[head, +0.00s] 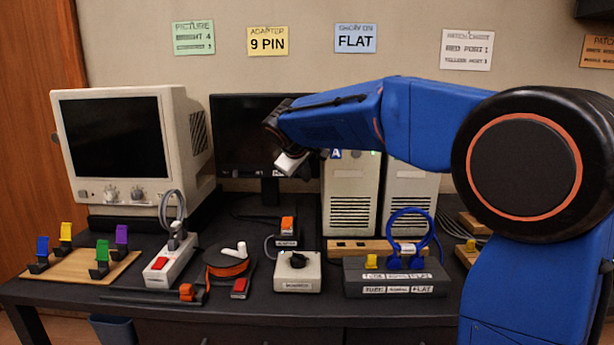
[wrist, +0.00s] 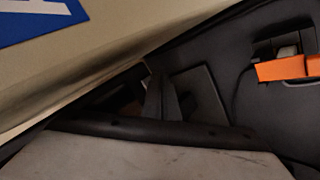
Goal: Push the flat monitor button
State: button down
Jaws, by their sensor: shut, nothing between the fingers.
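The flat monitor (head: 240,130) is a thin black screen on a dark stand, at the back centre of the desk in the head view. My gripper (head: 292,164) is shut and empty, in front of its lower right corner, tilted downward. Whether it touches the monitor cannot be told. The lower bezel has small marks, but no button can be made out clearly; my gripper and wrist hide the right side. In the wrist view, a pale grey surface, likely my gripper (wrist: 140,160), fills the bottom, beside a dark bar with small dots.
A beige computer tower (head: 350,195) with a blue A label stands close right of my gripper; it also fills the wrist view's upper left (wrist: 90,60). A beige CRT monitor (head: 130,145) stands left. A switch box (head: 297,272), power strip (head: 172,255) and cables occupy the desk front.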

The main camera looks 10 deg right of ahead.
jog(key=shift+w, duration=0.2)
jog(key=shift+w+d, duration=0.1)
jog(key=shift+w, duration=0.3)
dwell(0.7)
jog(key=shift+s, duration=0.6)
jog(key=shift+s, duration=0.1)
jog(key=s, duration=0.2)
jog(key=s+a, duration=0.1)
jog(key=s, duration=0.2)
jog(key=shift+s+a, duration=0.3)
jog(key=shift+a, duration=0.1)
dwell(0.3)
